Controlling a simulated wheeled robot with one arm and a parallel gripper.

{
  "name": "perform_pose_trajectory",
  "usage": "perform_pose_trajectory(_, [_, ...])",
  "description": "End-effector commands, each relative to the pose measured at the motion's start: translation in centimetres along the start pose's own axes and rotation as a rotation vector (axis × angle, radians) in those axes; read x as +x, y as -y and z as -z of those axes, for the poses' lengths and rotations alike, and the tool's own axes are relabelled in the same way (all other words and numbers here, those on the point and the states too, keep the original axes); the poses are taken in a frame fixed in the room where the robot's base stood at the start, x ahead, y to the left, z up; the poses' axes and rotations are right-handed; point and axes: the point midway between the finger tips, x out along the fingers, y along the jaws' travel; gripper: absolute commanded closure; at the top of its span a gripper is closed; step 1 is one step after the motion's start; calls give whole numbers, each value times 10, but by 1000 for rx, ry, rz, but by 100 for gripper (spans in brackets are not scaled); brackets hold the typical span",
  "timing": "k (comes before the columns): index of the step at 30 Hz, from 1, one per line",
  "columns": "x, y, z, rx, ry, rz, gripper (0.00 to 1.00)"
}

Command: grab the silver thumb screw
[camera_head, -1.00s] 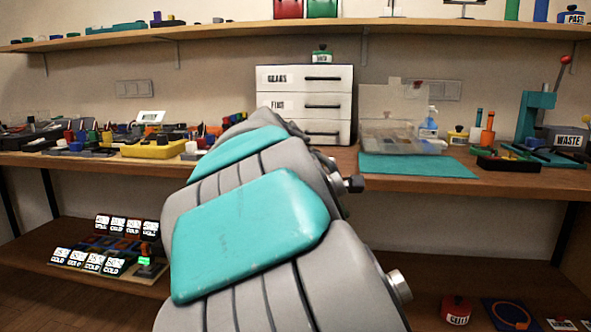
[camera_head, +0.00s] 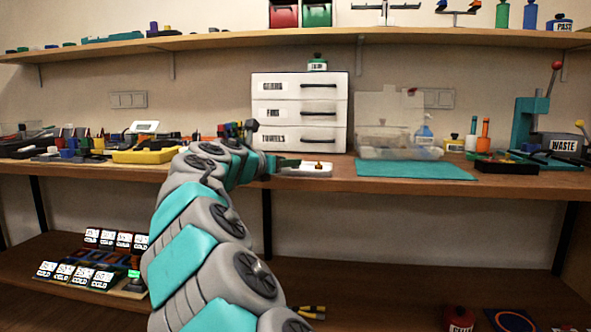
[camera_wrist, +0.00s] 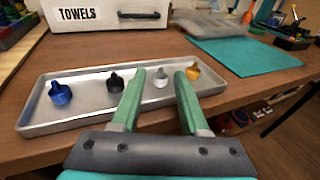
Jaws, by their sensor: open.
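The silver thumb screw (camera_wrist: 161,79) stands in a shallow grey tray (camera_wrist: 40,112) in the wrist view, between a black thumb screw (camera_wrist: 115,82) and a gold one (camera_wrist: 192,71). A blue thumb screw (camera_wrist: 60,94) stands at the tray's left end. My gripper (camera_wrist: 160,76) is open over the tray, its green fingers on either side of the silver screw in the picture. I cannot tell how far the fingertips are above the tray. In the head view, my gripper (camera_head: 287,162) is at the tray (camera_head: 322,173), and the silver screw cannot be made out.
A white drawer unit (camera_head: 299,113) stands behind the tray. A teal mat (camera_head: 415,171) and a clear box (camera_head: 395,152) lie to the right. A yellow bin (camera_head: 150,156) and other parts crowd the bench to the left. A shelf (camera_head: 400,38) runs above.

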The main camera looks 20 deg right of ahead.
Motion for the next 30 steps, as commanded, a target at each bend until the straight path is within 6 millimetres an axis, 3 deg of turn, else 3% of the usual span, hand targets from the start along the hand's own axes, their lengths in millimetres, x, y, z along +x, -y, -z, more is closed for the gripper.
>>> perform_pose_trajectory(9, [41,1,2,2,-1,1,56])
perform_pose_trajectory(18, [45,1,1,2,-1,0,56])
perform_pose_trajectory(30, [45,1,1,2,-2,0,100])
